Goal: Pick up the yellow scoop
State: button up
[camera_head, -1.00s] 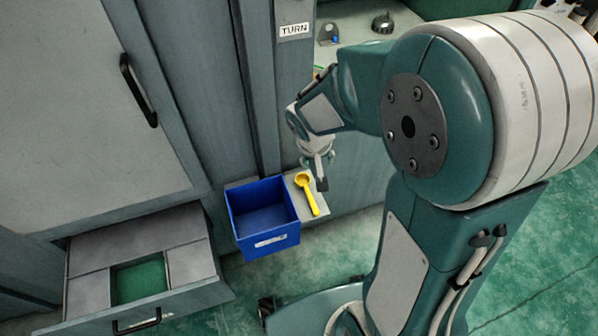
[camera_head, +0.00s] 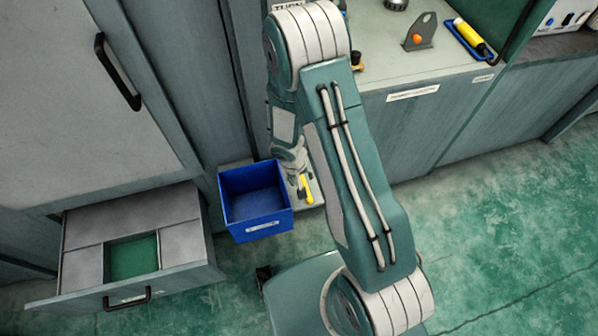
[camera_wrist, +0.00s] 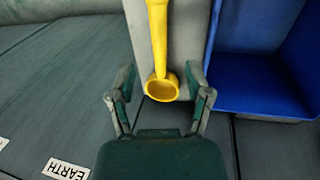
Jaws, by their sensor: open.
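The yellow scoop (camera_head: 306,189) lies on a small pale ledge beside the blue bin; in the head view my gripper and arm hide its bowl end. In the wrist view the scoop (camera_wrist: 158,35) has its round bowl toward me and its handle pointing away. My gripper (camera_wrist: 161,77) is open, with one finger on each side of the bowl and visible gaps to both. Whether the fingertips are at the scoop's height I cannot tell.
The blue bin (camera_head: 255,224) stands close beside the ledge (camera_wrist: 183,30). An open drawer (camera_head: 185,265) with a green-bottomed compartment is at left. A workbench (camera_head: 440,65) at upper right holds a grey bracket (camera_head: 420,32) and a yellow-handled tool (camera_head: 468,34) on a blue tray.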

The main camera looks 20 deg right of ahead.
aim_at(303, 181)
jog(key=shift+d+f, duration=0.2)
jog(key=shift+f, duration=0.3)
jog(key=shift+d+f, duration=0.2)
jog(key=shift+f, duration=0.3)
jog(key=shift+s+d+f, duration=0.1)
jog(key=shift+d+f, duration=0.05)
jog(key=shift+f, duration=1.05)
jog(key=shift+d+f, duration=0.1)
jog(key=shift+f, duration=1.05)
grip_shut()
